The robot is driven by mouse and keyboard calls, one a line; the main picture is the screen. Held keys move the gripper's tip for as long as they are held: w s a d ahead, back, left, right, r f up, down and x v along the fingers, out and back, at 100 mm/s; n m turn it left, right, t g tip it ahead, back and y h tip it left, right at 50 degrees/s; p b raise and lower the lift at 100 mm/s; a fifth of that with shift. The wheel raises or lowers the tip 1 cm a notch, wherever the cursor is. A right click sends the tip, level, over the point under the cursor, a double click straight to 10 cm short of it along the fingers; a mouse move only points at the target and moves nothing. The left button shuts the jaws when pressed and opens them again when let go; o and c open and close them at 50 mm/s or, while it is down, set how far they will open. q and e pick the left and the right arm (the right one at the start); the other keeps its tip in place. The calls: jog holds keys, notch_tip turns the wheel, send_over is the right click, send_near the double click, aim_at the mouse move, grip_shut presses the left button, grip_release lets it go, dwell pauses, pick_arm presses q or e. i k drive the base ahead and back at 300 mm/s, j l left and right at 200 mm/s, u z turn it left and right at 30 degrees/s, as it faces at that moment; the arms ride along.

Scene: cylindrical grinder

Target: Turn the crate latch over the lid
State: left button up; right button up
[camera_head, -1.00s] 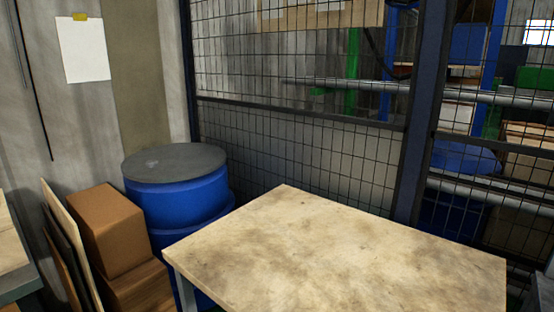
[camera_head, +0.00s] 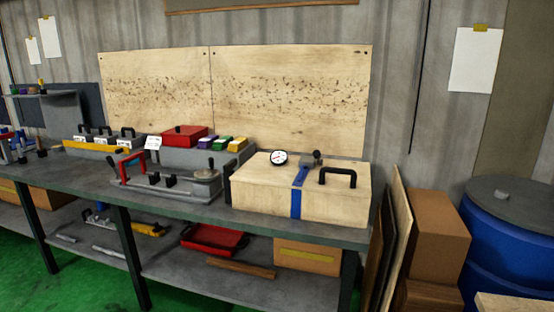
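A pale wooden crate (camera_head: 336,205) stands on the right end of the long workbench, with its flat lid (camera_head: 275,178) on top. The lid carries a black handle (camera_head: 338,174) near its right side. A blue strap (camera_head: 296,203) runs over the lid and down the front. A small dark metal piece with a knob (camera_head: 315,158) stands at the lid's back edge beside the strap; I cannot tell whether it is the latch. A white dial gauge (camera_head: 279,158) sits left of it. Neither gripper is in view.
Left of the crate, the workbench (camera_head: 215,212) holds a grey fixture (camera_head: 165,185), a red box (camera_head: 183,136) and several small tools. Boards (camera_head: 398,235), a cardboard box (camera_head: 437,243) and a blue drum (camera_head: 515,240) stand right of the bench. Green floor (camera_head: 80,285) shows at lower left.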

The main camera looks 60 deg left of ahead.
aim_at(227, 167)
jog(key=u, duration=1.75)
jog(key=j, duration=0.1)
jog(key=i+z, duration=0.05)
